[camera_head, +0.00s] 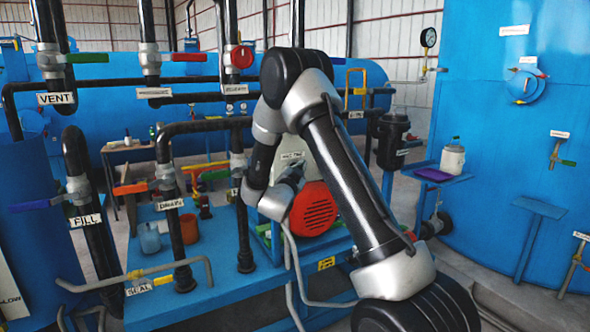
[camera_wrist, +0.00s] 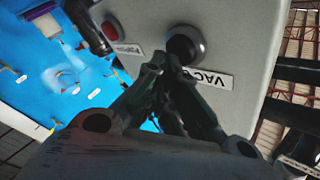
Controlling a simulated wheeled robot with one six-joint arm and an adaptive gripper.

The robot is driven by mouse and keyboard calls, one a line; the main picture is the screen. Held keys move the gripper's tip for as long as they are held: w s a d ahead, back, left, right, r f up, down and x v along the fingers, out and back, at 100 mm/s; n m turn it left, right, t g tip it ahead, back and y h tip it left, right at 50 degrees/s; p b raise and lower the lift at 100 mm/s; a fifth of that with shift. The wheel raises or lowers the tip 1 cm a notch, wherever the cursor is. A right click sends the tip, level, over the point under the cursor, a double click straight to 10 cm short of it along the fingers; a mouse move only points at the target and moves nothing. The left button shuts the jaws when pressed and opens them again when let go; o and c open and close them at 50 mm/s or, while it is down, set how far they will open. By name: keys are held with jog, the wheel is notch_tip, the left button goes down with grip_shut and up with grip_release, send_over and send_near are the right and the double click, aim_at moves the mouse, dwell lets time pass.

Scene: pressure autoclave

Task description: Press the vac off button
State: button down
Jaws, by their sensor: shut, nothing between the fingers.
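The wrist view shows a grey control box (camera_wrist: 235,35) with a red button (camera_wrist: 111,29) on the left and a round black button (camera_wrist: 186,45) to its right. Each has a white label beside it. The label by the black button (camera_wrist: 211,78) begins with "VAC", upside down; its ending is unclear. The label by the red button (camera_wrist: 128,49) is too small to read. My gripper (camera_wrist: 162,64) is shut and empty, its tips just below and left of the black button; I cannot tell whether they touch. In the head view my arm hides most of the box.
In the head view a red motor cover (camera_head: 314,209) stands close to my wrist. Black pipes with valves, such as the red-handled one (camera_head: 241,57), rise to the left. A blue platform (camera_head: 215,262) lies below. A large blue tank (camera_head: 500,130) stands at the right.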

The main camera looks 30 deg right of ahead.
jog(key=shift+w, duration=0.4)
jog(key=shift+s, duration=0.15)
dwell(0.4)
jog(key=shift+s, duration=0.75)
jog(key=s, duration=0.5)
jog(key=shift+d, duration=0.1)
jog(key=shift+f, duration=0.1)
dwell(0.7)
